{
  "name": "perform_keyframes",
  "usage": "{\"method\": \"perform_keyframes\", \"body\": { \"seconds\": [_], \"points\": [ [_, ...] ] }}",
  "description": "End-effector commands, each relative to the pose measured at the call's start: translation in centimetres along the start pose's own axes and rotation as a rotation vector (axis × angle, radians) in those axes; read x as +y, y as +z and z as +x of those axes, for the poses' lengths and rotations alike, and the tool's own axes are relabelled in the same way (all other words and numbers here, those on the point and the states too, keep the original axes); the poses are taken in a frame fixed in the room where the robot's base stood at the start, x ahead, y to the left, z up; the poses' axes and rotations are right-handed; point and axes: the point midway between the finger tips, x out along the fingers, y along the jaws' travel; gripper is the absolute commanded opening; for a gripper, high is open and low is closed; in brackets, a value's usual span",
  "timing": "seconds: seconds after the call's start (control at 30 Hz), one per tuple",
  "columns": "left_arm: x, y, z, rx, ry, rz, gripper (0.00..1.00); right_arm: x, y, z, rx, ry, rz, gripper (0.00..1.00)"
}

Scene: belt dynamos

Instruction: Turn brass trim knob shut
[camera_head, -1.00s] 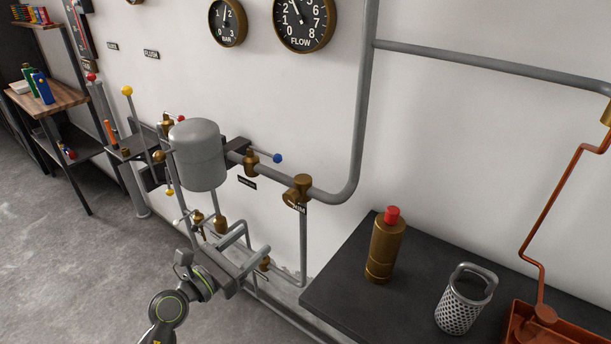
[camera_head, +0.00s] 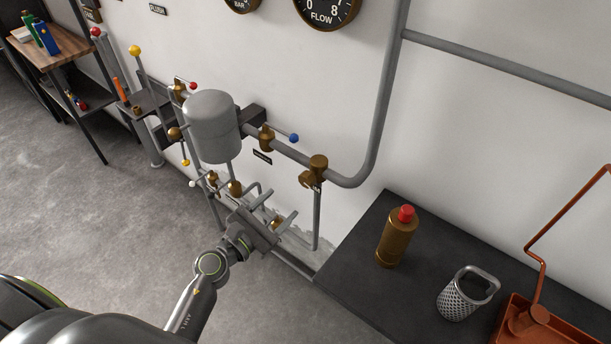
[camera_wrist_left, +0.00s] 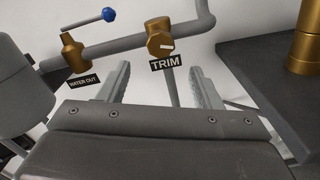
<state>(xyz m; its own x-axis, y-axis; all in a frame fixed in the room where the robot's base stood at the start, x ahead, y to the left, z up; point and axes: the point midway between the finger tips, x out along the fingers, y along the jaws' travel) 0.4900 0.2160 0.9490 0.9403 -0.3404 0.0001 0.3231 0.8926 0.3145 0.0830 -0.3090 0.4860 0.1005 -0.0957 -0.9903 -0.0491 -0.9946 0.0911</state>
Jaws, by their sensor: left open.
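The brass trim knob (camera_head: 313,176) sits on the grey wall pipe, left of the dark bench. In the left wrist view the trim knob (camera_wrist_left: 160,43) has a white mark lying nearly level, above a black TRIM label (camera_wrist_left: 165,62). My left gripper (camera_head: 277,205) is open and empty, below and left of the knob. In the left wrist view its two fingers (camera_wrist_left: 158,76) point up toward the knob, one on each side of the label, with the knob beyond their tips. My right gripper is not in view.
A brass valve with a blue-tipped lever (camera_head: 267,138) is left of the knob, by a grey tank (camera_head: 212,127). The dark bench (camera_head: 350,262) holds a red-capped brass bottle (camera_head: 397,240) and a perforated metal cup (camera_head: 466,294). Open floor lies left.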

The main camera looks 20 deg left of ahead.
Motion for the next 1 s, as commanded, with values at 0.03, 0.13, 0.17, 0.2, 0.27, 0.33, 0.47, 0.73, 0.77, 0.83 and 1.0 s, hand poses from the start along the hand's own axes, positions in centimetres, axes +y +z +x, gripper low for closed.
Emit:
{"method": "perform_keyframes", "body": {
  "seconds": [0.03,0.13,0.17,0.2,0.27,0.33,0.47,0.73,0.77,0.83,1.0],
  "points": [
    [0.1,0.3,1.2,-0.002,0.000,-0.002,0.59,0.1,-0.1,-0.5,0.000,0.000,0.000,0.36],
    [0.1,0.3,3.2,-0.002,0.000,-0.002,0.59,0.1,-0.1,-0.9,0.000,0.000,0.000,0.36],
    [0.0,0.2,3.8,-0.002,-0.001,-0.002,0.59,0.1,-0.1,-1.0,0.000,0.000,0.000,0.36],
    [0.0,0.3,4.6,-0.002,-0.001,-0.002,0.59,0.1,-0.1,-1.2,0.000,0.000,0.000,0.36],
    [0.0,0.2,5.8,-0.002,-0.002,-0.002,0.59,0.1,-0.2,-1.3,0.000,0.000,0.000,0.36],
    [0.0,0.2,7.0,-0.002,-0.002,-0.001,0.59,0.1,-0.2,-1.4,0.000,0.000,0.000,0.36],
    [0.0,0.1,8.9,-0.001,-0.001,-0.002,0.59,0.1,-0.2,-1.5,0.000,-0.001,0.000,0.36],
    [0.0,0.0,10.5,0.001,-0.001,-0.001,0.59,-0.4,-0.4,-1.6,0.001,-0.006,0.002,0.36],
    [0.0,-0.1,10.5,0.001,-0.001,-0.001,0.59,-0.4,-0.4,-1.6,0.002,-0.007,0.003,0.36],
    [0.0,-0.1,10.5,0.001,-0.001,-0.001,0.59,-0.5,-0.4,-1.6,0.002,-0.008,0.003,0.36],
    [0.0,0.0,10.5,0.001,-0.001,-0.001,0.56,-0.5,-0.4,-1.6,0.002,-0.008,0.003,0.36]
  ]
}}
